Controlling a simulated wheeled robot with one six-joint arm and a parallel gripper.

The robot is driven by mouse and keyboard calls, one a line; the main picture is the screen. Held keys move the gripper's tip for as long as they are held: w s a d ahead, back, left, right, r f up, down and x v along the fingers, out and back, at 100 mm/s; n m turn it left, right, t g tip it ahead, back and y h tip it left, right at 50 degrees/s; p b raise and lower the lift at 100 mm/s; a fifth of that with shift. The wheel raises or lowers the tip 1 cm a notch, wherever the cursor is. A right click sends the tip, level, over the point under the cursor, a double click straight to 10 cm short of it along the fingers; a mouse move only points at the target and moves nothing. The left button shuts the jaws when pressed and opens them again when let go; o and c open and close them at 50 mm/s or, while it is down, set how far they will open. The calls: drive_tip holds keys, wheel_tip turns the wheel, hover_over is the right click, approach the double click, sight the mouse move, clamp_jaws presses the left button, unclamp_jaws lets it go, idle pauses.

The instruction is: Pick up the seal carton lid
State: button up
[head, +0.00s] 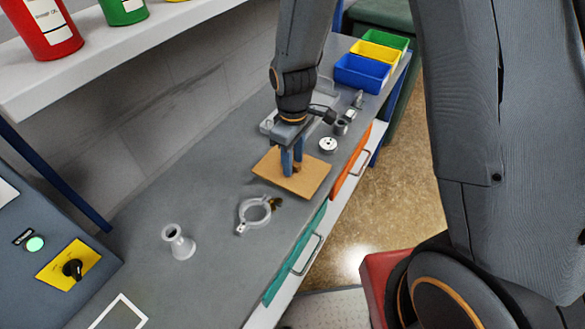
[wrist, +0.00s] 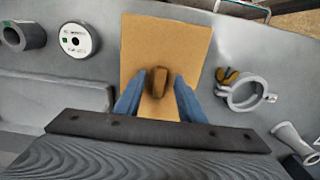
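The seal carton lid is a flat tan cardboard square (head: 307,185) with a brown knob in its middle, on the grey bench. In the wrist view the lid (wrist: 195,45) fills the upper middle, and its knob (wrist: 158,78) stands between my fingers. My gripper (head: 291,170) points down over the lid, its blue fingers on either side of the knob. In the wrist view my gripper (wrist: 157,88) is open, with a gap between each finger and the knob. The lid's near part is partly hidden by my fingers.
A ring clamp (head: 255,214) and a flanged white fitting (head: 179,242) lie left of the lid. A white disc (head: 328,145) and small metal parts (head: 341,127) lie to its right. Blue, yellow and green bins (head: 361,75) stand at the bench's far end. Drawers line the front edge.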

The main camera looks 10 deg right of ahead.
drive_tip(key=shift+c, duration=0.2)
clamp_jaws()
drive_tip(key=shift+r, duration=0.1)
